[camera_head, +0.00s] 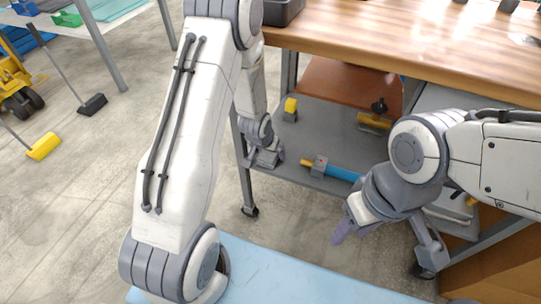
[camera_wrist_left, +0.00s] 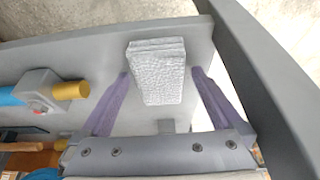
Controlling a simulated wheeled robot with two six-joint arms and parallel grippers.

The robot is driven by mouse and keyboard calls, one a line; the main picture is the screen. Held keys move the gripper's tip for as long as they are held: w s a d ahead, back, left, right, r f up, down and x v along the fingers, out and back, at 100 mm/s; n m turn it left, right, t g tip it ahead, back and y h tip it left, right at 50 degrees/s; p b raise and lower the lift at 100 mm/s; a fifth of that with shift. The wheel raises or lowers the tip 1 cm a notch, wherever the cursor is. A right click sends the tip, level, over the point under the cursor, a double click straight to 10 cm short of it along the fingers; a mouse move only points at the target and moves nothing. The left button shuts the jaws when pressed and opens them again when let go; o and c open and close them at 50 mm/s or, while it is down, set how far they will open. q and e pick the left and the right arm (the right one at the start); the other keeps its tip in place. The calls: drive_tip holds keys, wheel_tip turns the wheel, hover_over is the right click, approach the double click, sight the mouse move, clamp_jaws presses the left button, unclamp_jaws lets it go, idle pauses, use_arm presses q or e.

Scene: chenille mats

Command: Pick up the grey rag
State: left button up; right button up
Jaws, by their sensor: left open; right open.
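The grey rag (camera_wrist_left: 158,78) is a folded, textured light-grey cloth lying on the grey shelf (camera_wrist_left: 85,52) in the left wrist view. My left gripper (camera_wrist_left: 159,73) is open, with one purple finger on each side of the rag. Small gaps seem to show beside it, but contact cannot be told. In the head view my left gripper (camera_head: 265,156) is at the left end of the lower shelf, its fingers and the rag hidden behind it. My right gripper (camera_head: 352,232) is open and empty, in front of the shelf at the right.
A blue tool with a yellow end (camera_head: 338,172) lies on the shelf right of my left gripper. A yellow item (camera_head: 290,108) and an orange-handled tool (camera_head: 374,121) are further back. The wooden worktop (camera_head: 370,35) overhangs the shelf. A table leg (camera_head: 245,170) stands close by.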

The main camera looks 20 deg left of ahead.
use_arm(q)
drive_tip(key=c, duration=1.3)
drive_tip(key=shift+r, duration=0.1)
wheel_tip(320, 180, up, 4)
drive_tip(key=p, duration=0.2)
drive_tip(key=shift+r+p, duration=0.2)
drive_tip(key=shift+p, duration=0.2)
drive_tip(key=shift+s+d+r+p, duration=0.5)
drive_tip(key=shift+d+r+p, duration=0.5)
drive_tip(key=shift+d, duration=0.9)
drive_tip(key=shift+s+d+r+p, duration=0.6)
drive_tip(key=shift+d+r, duration=0.55)
drive_tip(key=shift+d, duration=0.7)
drive_tip(key=shift+s+d+r+p, duration=0.4)
drive_tip(key=shift+d+r+p, duration=0.65)
drive_tip(key=shift+d, duration=0.85)
